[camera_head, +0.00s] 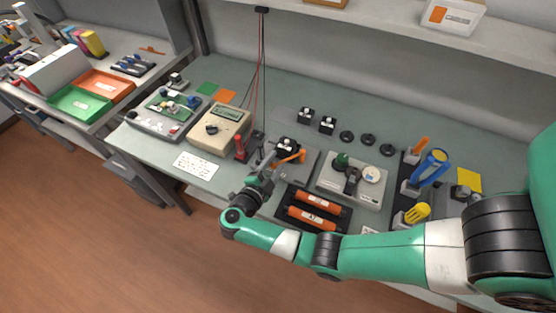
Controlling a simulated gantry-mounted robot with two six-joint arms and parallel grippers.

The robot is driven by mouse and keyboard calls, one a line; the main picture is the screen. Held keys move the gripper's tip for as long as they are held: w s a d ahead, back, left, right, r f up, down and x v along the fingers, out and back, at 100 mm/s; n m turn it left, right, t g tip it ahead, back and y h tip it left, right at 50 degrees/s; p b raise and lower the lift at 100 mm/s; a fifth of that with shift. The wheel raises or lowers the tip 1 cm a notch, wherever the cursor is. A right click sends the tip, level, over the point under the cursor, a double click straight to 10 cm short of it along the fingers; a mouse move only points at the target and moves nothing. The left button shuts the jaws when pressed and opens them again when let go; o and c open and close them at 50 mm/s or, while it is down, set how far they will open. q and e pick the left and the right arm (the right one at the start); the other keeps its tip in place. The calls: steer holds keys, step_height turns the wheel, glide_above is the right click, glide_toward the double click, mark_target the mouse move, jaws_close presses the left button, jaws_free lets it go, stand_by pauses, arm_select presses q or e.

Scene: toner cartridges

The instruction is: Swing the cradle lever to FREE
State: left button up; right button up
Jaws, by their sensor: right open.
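The cradle (306,168) is a grey block near the middle of the bench. An orange lever (297,158) sticks out on its right side; its markings are too small to read. My right arm comes in from the right, and its gripper (279,156) is open over the cradle's left part, close to the lever's left end. Whether a finger touches the lever cannot be told. The gripper and wrist hide part of the cradle. My left gripper does not show.
A black tray with two orange cartridges (315,202) lies in front of the cradle. A pale fixture (371,188) stands to the right. A beige meter (221,127) and a red-handled tool (240,148) stand to the left.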

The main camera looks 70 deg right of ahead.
steer(key=shift+x, duration=1.3)
jaws_close()
stand_by(0.4)
